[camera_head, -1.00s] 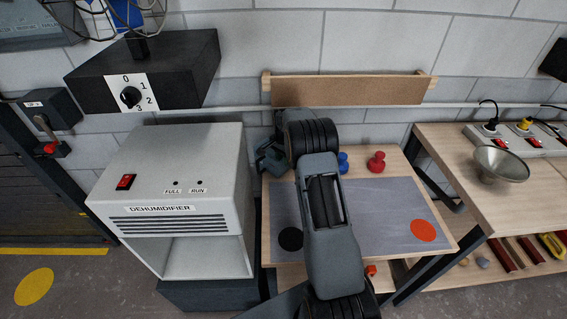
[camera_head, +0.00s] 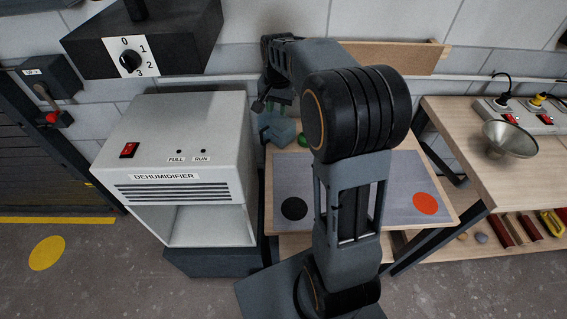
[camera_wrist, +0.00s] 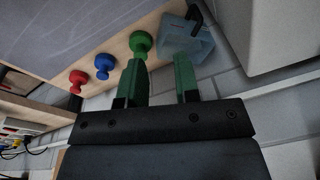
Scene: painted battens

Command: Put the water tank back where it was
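The water tank (camera_wrist: 185,42) is a translucent blue-grey box with a dark handle. In the wrist view it stands near the bench edge, just beyond my fingertips. In the head view the tank (camera_head: 282,131) shows at the bench's back left, partly under my gripper (camera_head: 272,103). My gripper (camera_wrist: 160,72) has two green fingers held apart with nothing between them; the tank is ahead of the right finger, seemingly apart from it. The dehumidifier (camera_head: 172,138) stands left of the bench, its lower front bay (camera_head: 205,224) open and empty.
A green knob-shaped piece (camera_wrist: 141,43) is beside the tank, with blue (camera_wrist: 104,64) and red (camera_wrist: 77,79) ones in line. The bench mat (camera_head: 405,180) bears black (camera_head: 294,208) and orange (camera_head: 425,203) discs. A right-hand bench (camera_head: 455,125) holds a metal funnel (camera_head: 509,139).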

